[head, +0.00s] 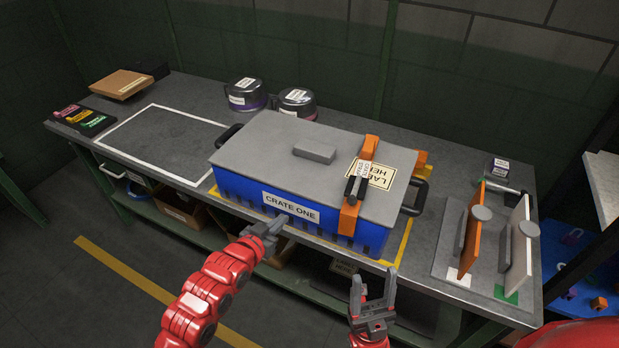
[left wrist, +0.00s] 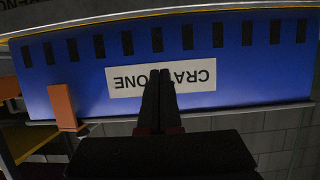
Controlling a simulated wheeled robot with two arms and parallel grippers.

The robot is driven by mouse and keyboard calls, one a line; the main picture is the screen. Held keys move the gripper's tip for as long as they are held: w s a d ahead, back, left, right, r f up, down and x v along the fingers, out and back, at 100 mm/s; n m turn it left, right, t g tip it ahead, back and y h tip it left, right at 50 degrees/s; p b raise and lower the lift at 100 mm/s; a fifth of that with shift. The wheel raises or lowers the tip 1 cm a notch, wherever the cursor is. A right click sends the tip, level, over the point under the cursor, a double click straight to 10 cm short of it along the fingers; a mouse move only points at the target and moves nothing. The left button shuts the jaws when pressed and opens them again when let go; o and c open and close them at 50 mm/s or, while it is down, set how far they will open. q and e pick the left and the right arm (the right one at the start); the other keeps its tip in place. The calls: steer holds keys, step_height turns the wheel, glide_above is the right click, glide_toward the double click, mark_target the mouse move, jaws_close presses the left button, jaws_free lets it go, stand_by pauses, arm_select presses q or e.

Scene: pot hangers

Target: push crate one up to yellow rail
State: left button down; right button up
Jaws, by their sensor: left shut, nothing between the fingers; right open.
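Crate one (head: 240,192) is a blue crate with a flat grey lid, a white front label and an orange strap near its right end. It sits on the workbench, over a yellow outline (head: 404,243). A small yellow-orange piece (head: 422,160) shows behind its right end; I cannot tell whether this is the yellow rail. My left gripper (head: 274,226) is shut and empty at the crate's front, just below the label. In the left wrist view its fingers (left wrist: 160,80) cover part of the label (left wrist: 195,80); contact is unclear. My right gripper (head: 373,285) is open and empty before the bench's front edge.
Two lidded pots (head: 246,95) stand behind the crate. A white-outlined area (head: 155,145) on the left is bare. A grey board (head: 452,262) with orange and white upright panels stands on the right. A wooden box (head: 121,84) is at the far left.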

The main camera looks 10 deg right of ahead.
arm_select(q)
steer(key=shift+w+d+b, duration=0.7)
steer(key=shift+w+b, duration=0.1)
steer(key=shift+w, duration=0.15)
steer(key=s+a+p, duration=0.2)
steer(key=s+a, duration=0.2)
steer(key=s, duration=0.1)
steer(key=shift+s, duration=0.4)
steer(key=shift+a, duration=0.1)
